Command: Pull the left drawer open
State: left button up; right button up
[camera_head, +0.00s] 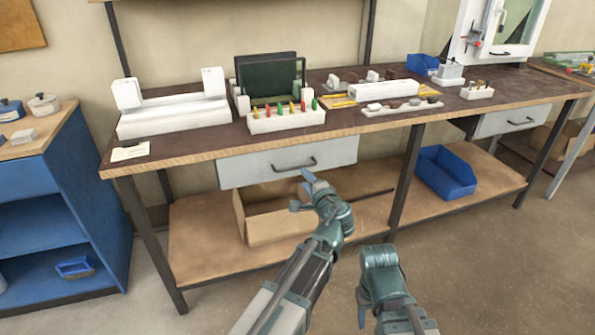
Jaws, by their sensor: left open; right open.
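The left drawer (240,170) is a pale grey front under the bench's front edge, with no open gap visible above it. Its dark bar handle (293,166) is in plain view. My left gripper (302,190) is open and empty, just below the right end of the handle. One finger tip lies close under the handle in the picture; I cannot tell whether it touches. My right gripper (362,303) is open and low in front of the bench, well away from the drawer. Its fingers are partly hidden.
A second grey drawer (505,121) is further right. The bench top (190,143) carries a white clamp fixture (175,115) and a rack of coloured tools (285,122). Below are a wooden shelf (205,245), an open carton (280,228) and a blue bin (445,175). Floor in front is clear.

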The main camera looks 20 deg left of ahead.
aim_at(296, 168)
pick_arm(q)
jog(key=b+x, duration=0.1)
jog(key=x, duration=0.9)
jog(key=shift+b, duration=0.4)
jog(key=shift+c, duration=0.2)
grip_shut()
dwell(0.7)
